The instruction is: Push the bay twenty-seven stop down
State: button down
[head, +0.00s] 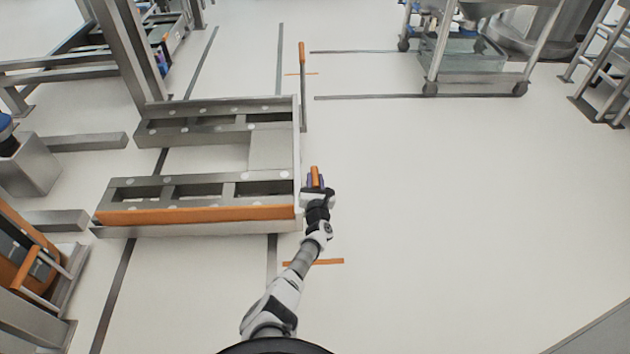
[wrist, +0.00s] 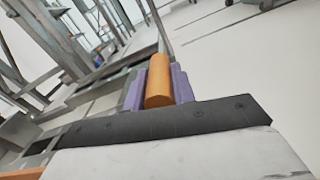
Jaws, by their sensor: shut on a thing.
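An orange handle (head: 315,176) sits between my gripper's (head: 315,182) fingers, at the right end of the frame's near beam. In the wrist view the orange handle (wrist: 159,80) lies between the purple finger pads of my gripper (wrist: 159,92), which is shut on it. A second stop (head: 302,80), a grey bar with an orange top, stands upright at the far right corner of the frame. No bay number is readable.
A low metal frame (head: 296,150) with an orange front strip (head: 200,214) lies left of my gripper. Orange floor marks (head: 325,262) lie near it. A wheeled cart (head: 480,75) stands at the back right. The floor to the right is clear.

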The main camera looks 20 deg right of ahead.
notch_tip(320, 180, down, 4)
jog(key=b, duration=0.2)
jog(key=shift+r+b, duration=0.2)
jog(key=shift+b, duration=0.15)
jog(key=c, duration=1.2)
grip_release()
jog(key=shift+o, duration=0.2)
jog(key=shift+s, duration=0.1)
